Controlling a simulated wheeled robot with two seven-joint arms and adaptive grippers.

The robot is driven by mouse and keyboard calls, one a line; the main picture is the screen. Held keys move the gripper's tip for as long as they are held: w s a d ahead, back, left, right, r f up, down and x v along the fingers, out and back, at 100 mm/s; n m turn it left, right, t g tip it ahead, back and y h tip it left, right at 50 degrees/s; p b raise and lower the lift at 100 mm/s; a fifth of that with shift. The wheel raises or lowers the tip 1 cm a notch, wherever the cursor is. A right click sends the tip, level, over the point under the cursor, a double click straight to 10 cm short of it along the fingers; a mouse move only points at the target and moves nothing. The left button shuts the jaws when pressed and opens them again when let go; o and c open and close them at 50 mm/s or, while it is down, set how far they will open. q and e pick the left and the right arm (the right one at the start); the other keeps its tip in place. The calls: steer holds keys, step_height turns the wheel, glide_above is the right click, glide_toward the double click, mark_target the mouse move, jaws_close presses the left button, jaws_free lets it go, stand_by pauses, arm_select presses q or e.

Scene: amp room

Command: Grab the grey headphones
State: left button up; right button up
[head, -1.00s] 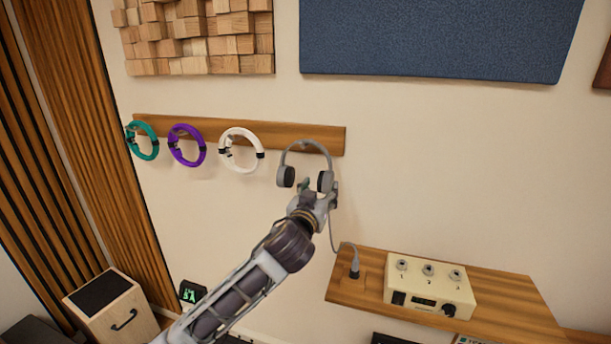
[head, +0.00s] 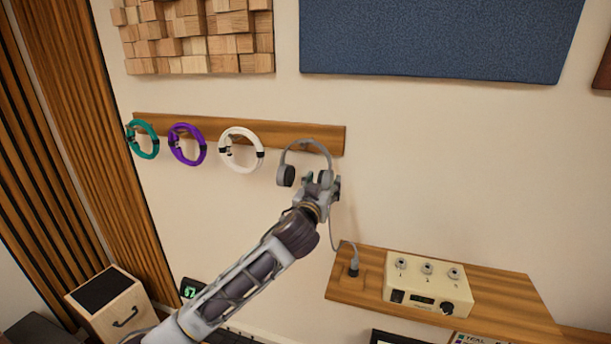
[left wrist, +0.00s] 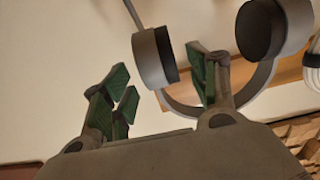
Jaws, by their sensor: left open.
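The grey headphones (head: 286,176) hang by their band from a wooden rail (head: 190,124) on the wall, with both ear cups down. A grey cable runs from the right cup to the shelf. My left gripper (head: 323,182) is open at the right ear cup and partly hides it. In the left wrist view, the cabled ear cup (left wrist: 153,58) shows between the two green-padded fingers of my left gripper (left wrist: 163,80). I cannot tell whether a finger touches it. The other ear cup (left wrist: 262,30) is outside the right-hand finger. My right gripper is not in view.
White (head: 241,166), purple (head: 187,161) and teal (head: 142,155) coiled cables hang left of the headphones. A wooden shelf (head: 500,310) below right holds a cream box (head: 429,287) with knobs and the cable's plug (head: 354,268). The wall right of the headphones is clear.

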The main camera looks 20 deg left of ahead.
arm_select(q)
steer(key=shift+w+p, duration=0.75)
steer(key=shift+w, duration=1.45)
steer(key=c, duration=1.3)
